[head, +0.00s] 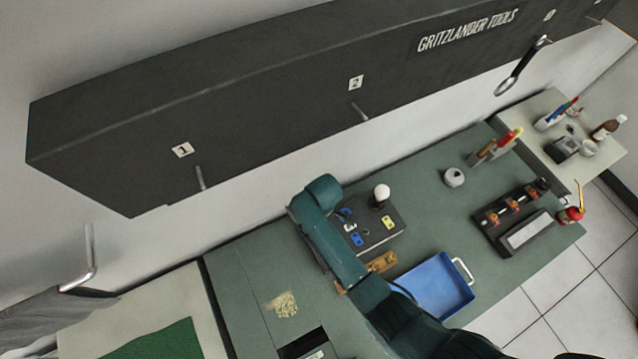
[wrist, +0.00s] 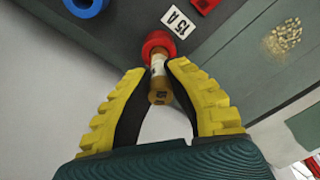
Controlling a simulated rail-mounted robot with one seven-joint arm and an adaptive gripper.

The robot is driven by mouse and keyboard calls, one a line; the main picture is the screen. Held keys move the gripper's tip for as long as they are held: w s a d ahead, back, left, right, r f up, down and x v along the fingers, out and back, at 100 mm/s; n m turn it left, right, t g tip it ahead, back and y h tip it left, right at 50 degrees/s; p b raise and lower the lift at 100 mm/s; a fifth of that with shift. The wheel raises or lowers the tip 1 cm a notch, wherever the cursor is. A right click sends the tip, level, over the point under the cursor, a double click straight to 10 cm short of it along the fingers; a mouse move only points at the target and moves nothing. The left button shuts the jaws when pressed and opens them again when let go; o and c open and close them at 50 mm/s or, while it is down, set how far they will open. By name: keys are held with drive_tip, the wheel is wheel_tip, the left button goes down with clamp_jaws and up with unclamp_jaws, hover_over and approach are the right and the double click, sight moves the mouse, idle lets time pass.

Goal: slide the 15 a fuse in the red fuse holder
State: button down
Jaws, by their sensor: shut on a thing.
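The fuse (wrist: 159,92) is a tan cylinder with a pale band, seen in the wrist view. My gripper (wrist: 158,70) has yellow ribbed fingers with dark pads, and their tips are closed on the fuse from both sides. The red fuse holder (wrist: 157,42) is a round red ring beside a white "15 A" label (wrist: 179,22). The far end of the fuse is at the ring's opening; I cannot tell how deep it sits. In the head view my arm hides the gripper and fuse, beside the dark fuse panel (head: 385,239).
A blue ring (wrist: 84,6) and another red part (wrist: 205,4) are near the red holder in the wrist view. In the head view a white knob (head: 382,192) stands on the panel, and a blue tray (head: 437,287) lies in front to the right.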

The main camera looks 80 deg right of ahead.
drive_tip(key=shift+f+b, duration=0.45)
drive_tip(key=shift+f, duration=0.4)
drive_tip(key=shift+f, duration=0.15)
drive_tip(key=shift+f+b, duration=0.4)
drive_tip(key=shift+f, duration=0.1)
drive_tip(key=c, duration=0.6)
unclamp_jaws()
